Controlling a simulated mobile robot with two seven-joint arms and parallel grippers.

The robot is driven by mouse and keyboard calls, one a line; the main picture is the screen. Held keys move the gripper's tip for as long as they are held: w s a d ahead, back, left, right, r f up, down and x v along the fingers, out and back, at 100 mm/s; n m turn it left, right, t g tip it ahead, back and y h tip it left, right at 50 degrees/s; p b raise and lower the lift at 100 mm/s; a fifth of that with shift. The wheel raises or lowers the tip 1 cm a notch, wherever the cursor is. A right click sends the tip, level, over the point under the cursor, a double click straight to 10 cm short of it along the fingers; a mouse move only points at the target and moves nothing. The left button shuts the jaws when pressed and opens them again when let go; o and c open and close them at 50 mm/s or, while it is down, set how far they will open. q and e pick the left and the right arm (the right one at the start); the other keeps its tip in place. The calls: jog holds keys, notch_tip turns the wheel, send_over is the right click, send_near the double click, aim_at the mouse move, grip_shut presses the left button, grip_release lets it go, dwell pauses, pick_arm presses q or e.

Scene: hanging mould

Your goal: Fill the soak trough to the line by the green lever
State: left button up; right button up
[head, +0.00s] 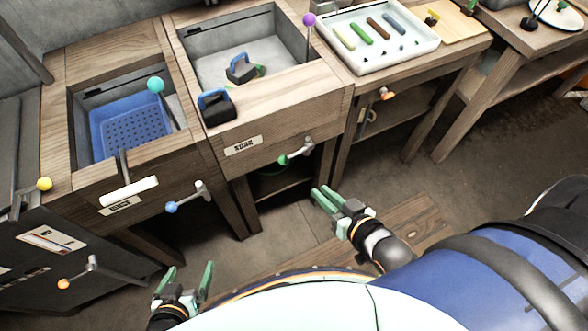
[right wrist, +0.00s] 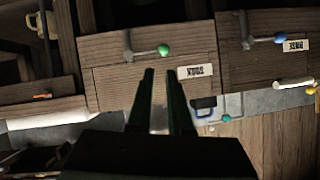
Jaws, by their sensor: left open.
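The soak trough (head: 215,62) is a grey basin in a wooden cabinet with a "SOAK" label (head: 243,146). A dark block with a blue handle (head: 242,68) sits inside; I cannot make out any water. A short dark mark (head: 194,32) shows on its back wall. The green lever (head: 285,160) sticks out from the cabinet front; it also shows in the right wrist view (right wrist: 164,50). My right gripper (head: 322,193) is partly open and empty, below and right of the lever, not touching it. My left gripper (head: 187,272) is open and empty, low at the left.
Left is a basin with a blue perforated basket (head: 135,130), a teal-knobbed lever (head: 156,86) and a blue-knobbed lever (head: 172,207). A purple-knobbed lever (head: 308,20) stands by the trough's right edge. A second blue-handled block (head: 216,106) rests on the front ledge. A white tray (head: 385,62) is at right.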

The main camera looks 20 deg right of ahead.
jog(key=shift+w+d+r+m+t+b, duration=0.3)
jog(key=shift+w+m+t+b, duration=0.25)
jog(key=shift+t+b, duration=0.35)
grip_shut()
pick_arm(q)
jog(key=shift+w+d+f+h+b, duration=0.3)
jog(key=shift+w+d+f, duration=0.45)
jog(key=shift+f, duration=0.2)
pick_arm(e)
jog(key=shift+w+r+m, duration=0.15)
jog(key=shift+r+m, duration=0.1)
jog(key=shift+r, duration=0.4)
pick_arm(q)
jog(key=shift+a, duration=0.1)
jog(key=shift+w+d+f+m+b, duration=0.15)
jog(key=shift+d+f+b, duration=0.15)
jog(key=shift+b, duration=0.35)
jog(key=shift+w+d+f+m+b, duration=0.15)
jog(key=shift+f+b, duration=0.25)
jog(key=shift+b, duration=0.25)
pick_arm(e)
jog(key=s+a+f+x, duration=0.1)
jog(key=f+x, duration=0.1)
jog(key=x, duration=1.1)
jog(key=shift+w+f, duration=0.1)
